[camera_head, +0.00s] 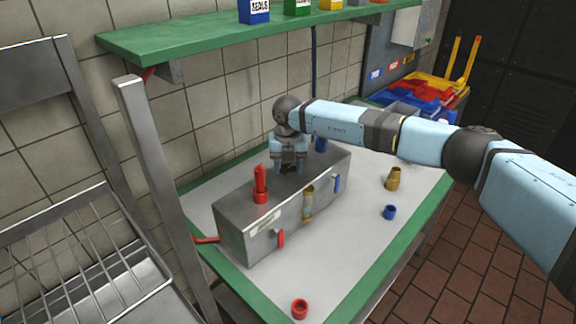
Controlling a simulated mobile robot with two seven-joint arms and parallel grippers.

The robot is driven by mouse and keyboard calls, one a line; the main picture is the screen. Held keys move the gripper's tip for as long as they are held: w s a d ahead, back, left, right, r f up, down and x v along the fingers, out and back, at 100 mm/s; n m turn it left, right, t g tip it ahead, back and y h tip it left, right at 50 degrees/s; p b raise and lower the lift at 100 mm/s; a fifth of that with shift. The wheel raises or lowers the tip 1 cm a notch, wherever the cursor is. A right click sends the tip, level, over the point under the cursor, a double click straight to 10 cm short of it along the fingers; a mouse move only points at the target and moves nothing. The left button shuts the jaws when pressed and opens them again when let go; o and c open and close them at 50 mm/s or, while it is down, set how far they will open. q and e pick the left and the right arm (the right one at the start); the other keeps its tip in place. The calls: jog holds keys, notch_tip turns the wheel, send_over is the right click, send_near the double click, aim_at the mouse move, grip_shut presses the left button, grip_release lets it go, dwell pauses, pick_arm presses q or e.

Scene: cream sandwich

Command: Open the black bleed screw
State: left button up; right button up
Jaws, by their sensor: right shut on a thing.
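A grey metal box (250,222) sits on the table, with its top facing up. My right gripper (289,170) points down over the middle of the box top. Its fingers are shut on a small dark piece there, which appears to be the black bleed screw; the fingers hide most of it. A red fitting (260,184) stands upright on the box top to the left of the gripper, and a blue one (321,144) stands behind it to the right. My left gripper is not in view.
The box front carries a red lever (281,238), a brass-and-glass tube (308,203) and a blue lever (337,183). Loose red (300,309), blue (389,212) and brass (393,178) caps lie on the table. A green shelf (220,38) overhangs behind; a steel rack (90,240) stands left.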

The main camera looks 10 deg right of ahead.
jog(key=shift+d+f+n+b, duration=0.1)
jog(key=shift+f+n+b, duration=0.05)
jog(key=shift+n+b, duration=0.8)
jog(key=n+b, duration=0.2)
jog(key=n, duration=0.1)
jog(key=shift+n, duration=0.35)
jog(key=n+b, duration=0.1)
jog(key=n, duration=0.1)
jog(key=shift+d+n, duration=0.15)
jog(key=shift+n, duration=0.25)
jog(key=n+b, duration=0.2)
jog(key=n, duration=0.1)
jog(key=shift+w+n, duration=0.1)
jog(key=shift+n, duration=0.2)
jog(key=n+b, duration=0.1)
jog(key=n, duration=0.1)
jog(key=shift+n, duration=0.3)
jog(key=shift+w+d+n+b, duration=0.1)
jog(key=shift+n+b, duration=0.35)
jog(key=shift+n, duration=0.85)
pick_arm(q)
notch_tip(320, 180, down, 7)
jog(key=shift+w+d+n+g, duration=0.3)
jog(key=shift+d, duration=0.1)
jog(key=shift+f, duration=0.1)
pick_arm(e)
jog(key=shift+n, duration=0.3)
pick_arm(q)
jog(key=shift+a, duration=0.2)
